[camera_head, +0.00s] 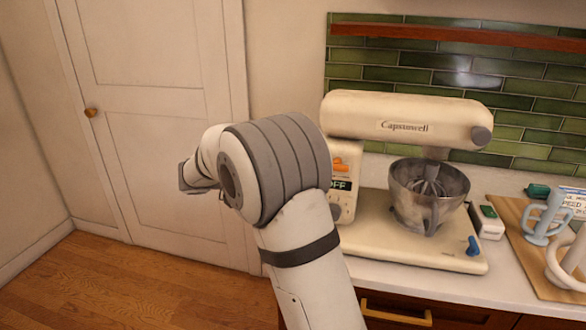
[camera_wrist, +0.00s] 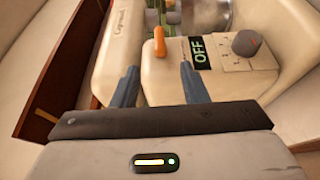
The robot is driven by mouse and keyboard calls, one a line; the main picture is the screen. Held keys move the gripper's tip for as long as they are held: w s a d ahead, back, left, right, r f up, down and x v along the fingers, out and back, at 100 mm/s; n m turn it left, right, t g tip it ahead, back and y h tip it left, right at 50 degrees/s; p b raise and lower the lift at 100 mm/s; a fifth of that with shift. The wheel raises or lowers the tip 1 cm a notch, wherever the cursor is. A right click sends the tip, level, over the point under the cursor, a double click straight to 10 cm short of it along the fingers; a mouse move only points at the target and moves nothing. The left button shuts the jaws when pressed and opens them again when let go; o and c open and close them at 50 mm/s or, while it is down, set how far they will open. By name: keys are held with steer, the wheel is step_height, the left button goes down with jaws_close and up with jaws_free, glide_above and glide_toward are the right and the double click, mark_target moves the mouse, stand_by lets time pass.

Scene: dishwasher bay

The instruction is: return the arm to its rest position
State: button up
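My arm (camera_head: 300,255) rises from the bottom centre of the head view and bends at a large grey-banded joint, in front of the door and left of the mixer. My gripper (camera_wrist: 158,68) shows in the wrist view with its two dark fingers apart and nothing held between them. Beyond the fingers is the cream control housing of the stand mixer (camera_wrist: 165,72), with an orange lever (camera_wrist: 159,42), an OFF display (camera_wrist: 200,52) and a grey knob (camera_wrist: 245,43). I cannot make out the fingers in the head view.
The cream stand mixer (camera_head: 400,118) stands on the counter with a metal bowl (camera_head: 425,200) under its head. A wooden board (camera_head: 540,262) with a light blue mug (camera_head: 545,218) and a white mug is at the right. A closed door (camera_head: 165,130) and open wooden floor lie left.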

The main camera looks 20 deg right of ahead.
steer(key=s+d+f+n+y, duration=0.1)
steer(key=s+d+f+y, duration=0.1)
steer(key=s+f+y, duration=0.3)
steer(key=s+d+f+n+y, duration=0.1)
steer(key=s+y, duration=0.2)
steer(key=s, duration=0.5)
steer(key=s+a+f+t+y+p, duration=0.1)
steer(key=s+a+f+t+y, duration=0.4)
steer(key=s+a+y, duration=0.4)
steer(key=shift+s+f+t+y+p, duration=0.15)
steer(key=shift+s+t+y+p, duration=0.25)
steer(key=shift+s+t, duration=0.1)
steer(key=shift+d, duration=0.15)
